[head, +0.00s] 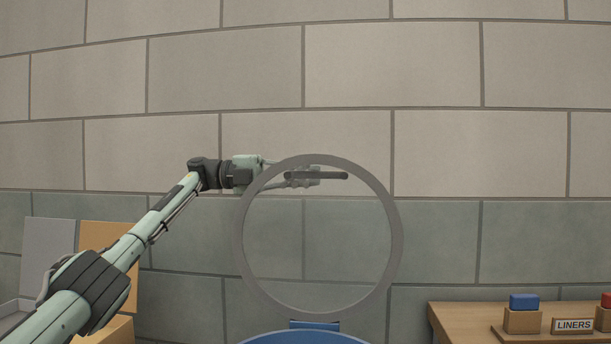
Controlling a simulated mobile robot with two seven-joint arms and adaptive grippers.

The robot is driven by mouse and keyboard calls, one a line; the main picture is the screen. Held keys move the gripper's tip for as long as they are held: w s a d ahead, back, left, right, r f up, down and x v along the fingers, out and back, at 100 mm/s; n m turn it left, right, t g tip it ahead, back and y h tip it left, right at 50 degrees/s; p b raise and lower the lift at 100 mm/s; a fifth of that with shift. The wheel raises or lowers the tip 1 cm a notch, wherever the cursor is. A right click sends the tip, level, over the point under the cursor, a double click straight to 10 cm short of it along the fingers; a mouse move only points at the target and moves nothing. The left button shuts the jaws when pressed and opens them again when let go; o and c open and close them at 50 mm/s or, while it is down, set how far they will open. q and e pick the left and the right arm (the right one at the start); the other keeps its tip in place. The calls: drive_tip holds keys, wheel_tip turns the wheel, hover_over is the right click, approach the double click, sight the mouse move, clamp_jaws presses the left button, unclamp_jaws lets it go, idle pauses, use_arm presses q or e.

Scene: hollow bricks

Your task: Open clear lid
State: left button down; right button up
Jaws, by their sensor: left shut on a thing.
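The clear lid (320,250) is a round transparent pane with a grey rim. It stands raised, roughly upright and facing me, above a blue bin (303,338) at the bottom edge. A blue hinge piece (315,325) joins the lid's lower edge to the bin. A dark bar handle (332,176) crosses the upper part of the lid. My left gripper (306,177) reaches in from the left and is shut on this handle, partly seen through the pane. Most of the bin is below the picture. My right gripper is not in view.
A grey panel (48,250) and an orange panel (105,236) stand at the lower left. A block wall (400,65) is behind.

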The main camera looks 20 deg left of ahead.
sight(271, 176)
use_arm(q)
drive_tip(key=shift+f, duration=0.1)
drive_tip(key=c, duration=1.5)
unclamp_jaws()
drive_tip(key=shift+c, duration=0.2)
drive_tip(key=shift+v, duration=3.7)
